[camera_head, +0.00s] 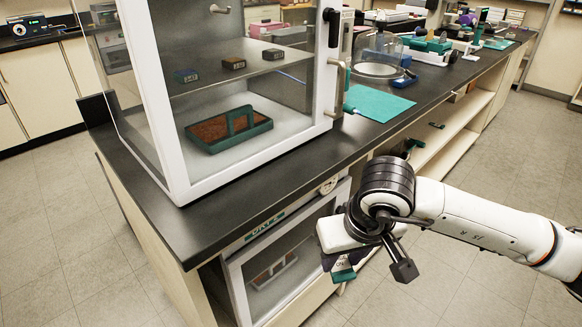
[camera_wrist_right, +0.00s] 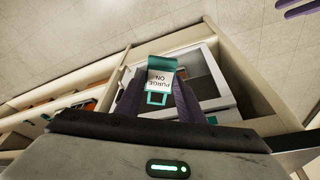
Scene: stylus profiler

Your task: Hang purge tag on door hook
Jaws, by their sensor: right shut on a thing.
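The purge tag (camera_wrist_right: 160,80) is a white card with "PURGE ON" lettering, a teal end and a teal square loop. My right gripper (camera_wrist_right: 158,98) is shut on it, with the loop between the dark fingers. In the head view the tag (camera_head: 343,275) shows partly below my right gripper (camera_head: 333,261), in front of the lower cabinet. The upper glass cabinet (camera_head: 180,182) has a white-framed door with a handle (camera_head: 338,88) and a black latch (camera_head: 331,27). My left gripper is not in view.
The lower glass cabinet (camera_head: 236,278) sits under the black bench top (camera_head: 232,220), with a round dial (camera_head: 328,186) above its door. A teal mat (camera_head: 378,103) and a glass dome (camera_head: 382,52) stand right of the upper cabinet. The floor (camera_head: 470,270) at right is clear.

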